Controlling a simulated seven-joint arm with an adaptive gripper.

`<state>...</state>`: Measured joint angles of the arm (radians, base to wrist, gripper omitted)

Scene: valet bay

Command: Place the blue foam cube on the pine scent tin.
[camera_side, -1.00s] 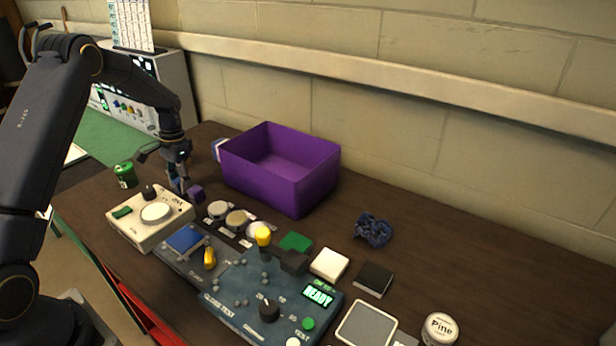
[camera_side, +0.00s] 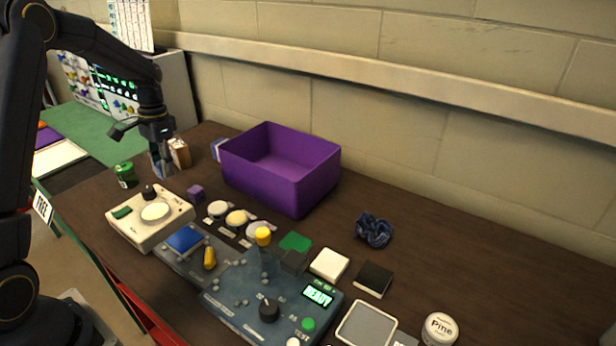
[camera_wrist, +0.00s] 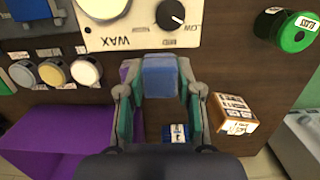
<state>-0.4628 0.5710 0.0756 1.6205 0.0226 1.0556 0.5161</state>
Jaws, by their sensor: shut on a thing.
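My gripper (camera_wrist: 160,82) is shut on the blue foam cube (camera_wrist: 161,76), which sits between its fingertips in the wrist view. In the side view my gripper (camera_side: 161,168) is at the left, above the table between the green can and the small box; the cube is hard to make out there. The pine scent tin (camera_side: 440,328), a round white tin with "Pine" on its lid, stands upright at the bottom right of the side view, far from my gripper. Its lid is bare. The tin is not in the wrist view.
A purple bin (camera_side: 285,185) stands behind a purple cube (camera_side: 196,194). A cream wax device (camera_side: 150,222), a control panel (camera_side: 270,300), a green can (camera_side: 126,175) and a cardboard box (camera_side: 180,153) are nearby. A dark blue scrunchie (camera_side: 373,231) lies right of the bin. The right rear table is clear.

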